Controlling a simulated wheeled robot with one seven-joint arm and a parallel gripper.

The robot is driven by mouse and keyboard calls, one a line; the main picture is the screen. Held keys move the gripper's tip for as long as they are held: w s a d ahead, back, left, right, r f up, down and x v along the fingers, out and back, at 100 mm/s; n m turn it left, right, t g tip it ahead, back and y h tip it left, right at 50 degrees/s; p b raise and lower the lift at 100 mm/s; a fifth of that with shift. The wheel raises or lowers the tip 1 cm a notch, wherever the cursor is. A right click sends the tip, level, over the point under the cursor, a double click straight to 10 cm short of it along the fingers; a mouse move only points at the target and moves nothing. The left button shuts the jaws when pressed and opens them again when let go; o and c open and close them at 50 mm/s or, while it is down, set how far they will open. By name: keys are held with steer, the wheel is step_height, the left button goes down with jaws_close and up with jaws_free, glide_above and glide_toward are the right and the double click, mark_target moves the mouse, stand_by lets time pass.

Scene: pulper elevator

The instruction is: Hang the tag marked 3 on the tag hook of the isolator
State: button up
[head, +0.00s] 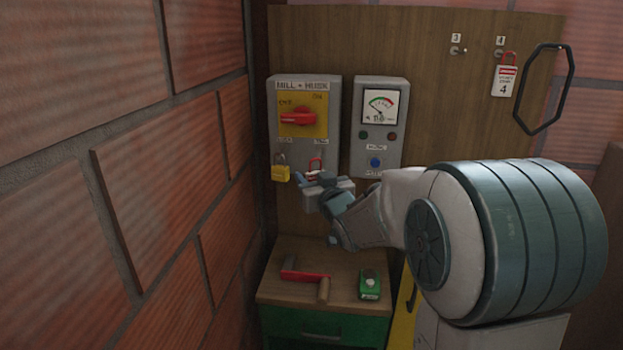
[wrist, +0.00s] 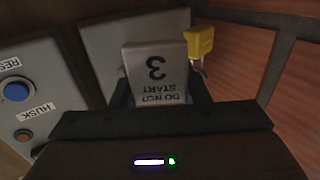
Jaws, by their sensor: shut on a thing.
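The isolator (head: 328,139) is a grey box labelled MILL + HUSK, with a red rotary handle (head: 298,118) on a yellow plate. My gripper (head: 314,181) is at the box's lower edge, shut on the white tag marked 3 (wrist: 152,62). In the wrist view the tag sits upside down between my fingers. In the head view its red loop (head: 315,163) shows just above my fingers, in front of the isolator's lower part. The tag hook cannot be made out, and I cannot tell whether the loop is around it. A yellow padlock (head: 280,173) hangs at the box's lower left.
A grey meter box (head: 396,150) with a blue button stands close right of the isolator. Tag 4 (head: 504,81) hangs on the board; the hook under label 3 (head: 457,50) is bare.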

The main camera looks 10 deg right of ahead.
steer(key=shift+w+d+f, duration=0.25)
steer(key=shift+w, duration=0.6)
steer(key=shift+w+d+f, duration=0.25)
steer(key=shift+w+d, duration=0.05)
steer(key=shift+w, duration=0.6)
steer(key=shift+w+d+f, duration=0.25)
steer(key=shift+w, duration=0.6)
steer(key=o, duration=1.1)
steer(key=shift+c, duration=0.2)
steer(key=shift+s, duration=0.1)
